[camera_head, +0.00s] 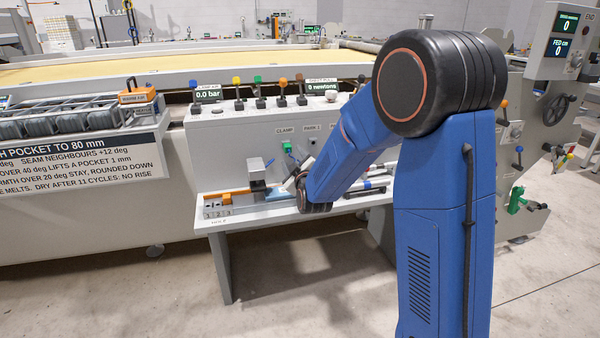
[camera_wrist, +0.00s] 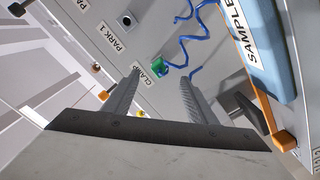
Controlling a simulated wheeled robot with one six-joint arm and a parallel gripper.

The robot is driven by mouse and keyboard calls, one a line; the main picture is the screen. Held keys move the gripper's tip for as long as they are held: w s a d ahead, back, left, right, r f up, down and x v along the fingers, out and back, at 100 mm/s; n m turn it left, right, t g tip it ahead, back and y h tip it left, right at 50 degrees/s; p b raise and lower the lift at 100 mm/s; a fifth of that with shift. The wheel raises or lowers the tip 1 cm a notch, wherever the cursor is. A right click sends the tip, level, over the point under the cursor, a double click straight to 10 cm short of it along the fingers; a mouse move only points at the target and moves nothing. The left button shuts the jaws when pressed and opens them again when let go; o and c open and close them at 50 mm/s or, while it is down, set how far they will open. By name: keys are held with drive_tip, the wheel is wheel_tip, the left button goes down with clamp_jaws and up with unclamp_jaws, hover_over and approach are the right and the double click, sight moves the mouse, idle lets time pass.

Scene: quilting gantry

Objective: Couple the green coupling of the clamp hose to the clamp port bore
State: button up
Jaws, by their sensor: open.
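The green coupling (camera_wrist: 159,64) shows in the wrist view beside the CLAMP label, with the curly blue clamp hose (camera_wrist: 183,40) by it. In the head view a small green piece (camera_head: 287,146) shows on the grey panel just below the CLAMP label. The clamp port bore itself is not visible; whether the coupling is seated in it I cannot tell. My gripper (camera_wrist: 160,77) is open, its two grey fingers pointing toward the panel, with the coupling beyond the gap between their tips. I see nothing held. In the head view my arm hides much of the gripper.
The PARK 1 socket (camera_wrist: 127,20) is beside the CLAMP position. A blue SAMPLE pad (camera_wrist: 264,55) and an orange bar (camera_wrist: 246,60) lie on the narrow shelf (camera_head: 225,221) below the panel. A dark-based block (camera_head: 257,174) stands on that shelf. Levers (camera_head: 259,92) line the panel top.

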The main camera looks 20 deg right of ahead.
drive_tip(key=s, duration=1)
drive_tip(key=shift+s, duration=0.15)
drive_tip(key=shift+s, duration=0.1)
